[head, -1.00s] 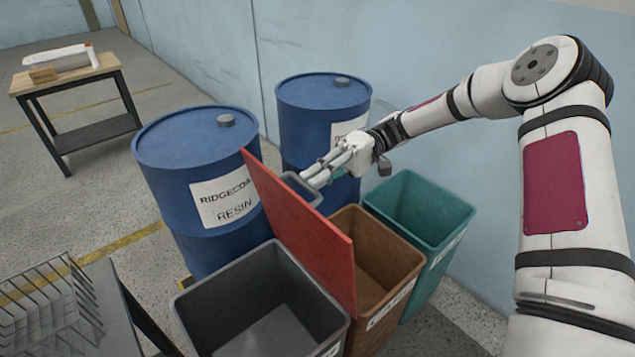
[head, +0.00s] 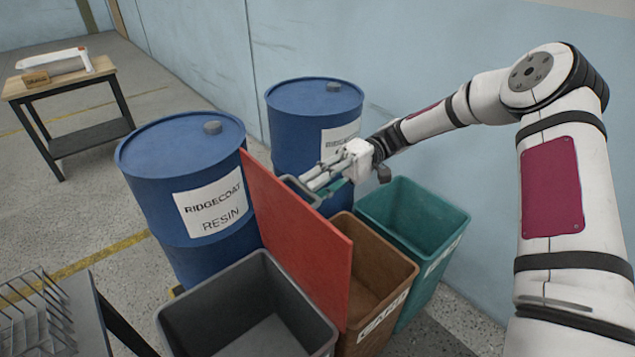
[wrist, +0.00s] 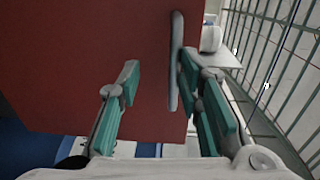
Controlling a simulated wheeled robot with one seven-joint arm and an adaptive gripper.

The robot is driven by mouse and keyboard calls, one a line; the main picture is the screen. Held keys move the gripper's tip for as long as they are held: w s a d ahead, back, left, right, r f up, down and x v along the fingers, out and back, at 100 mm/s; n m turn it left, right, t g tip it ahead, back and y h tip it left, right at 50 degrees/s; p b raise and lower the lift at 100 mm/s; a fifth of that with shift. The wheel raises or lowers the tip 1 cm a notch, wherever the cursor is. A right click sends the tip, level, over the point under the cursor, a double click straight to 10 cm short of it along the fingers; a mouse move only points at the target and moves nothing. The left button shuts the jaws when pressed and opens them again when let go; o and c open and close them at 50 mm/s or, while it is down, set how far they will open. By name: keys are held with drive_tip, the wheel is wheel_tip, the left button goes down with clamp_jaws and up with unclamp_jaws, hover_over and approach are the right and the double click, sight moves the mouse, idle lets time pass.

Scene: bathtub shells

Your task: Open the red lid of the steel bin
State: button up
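The red lid (head: 298,240) stands steeply upright between the grey bin (head: 245,335) and the brown bin (head: 375,285). The grey bin's open mouth shows in front of it; I cannot tell which bin the lid is hinged to. My gripper (head: 312,182) is at the lid's far upper part, on its right side, by a grey piece (head: 302,190). In the wrist view the red lid (wrist: 90,60) fills the left and middle. A thin grey bar (wrist: 175,60) stands off it between my open fingers (wrist: 160,85), close to the right finger. Contact is unclear.
A teal bin (head: 415,220) stands right of the brown bin, near the blue wall. Two blue drums (head: 185,185) (head: 315,110) stand behind. A wire rack (head: 35,315) is at lower left. A table (head: 60,80) stands far left.

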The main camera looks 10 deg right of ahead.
drive_tip(key=shift+r, duration=0.15)
drive_tip(key=v, duration=1.2)
drive_tip(key=shift+a, duration=0.1)
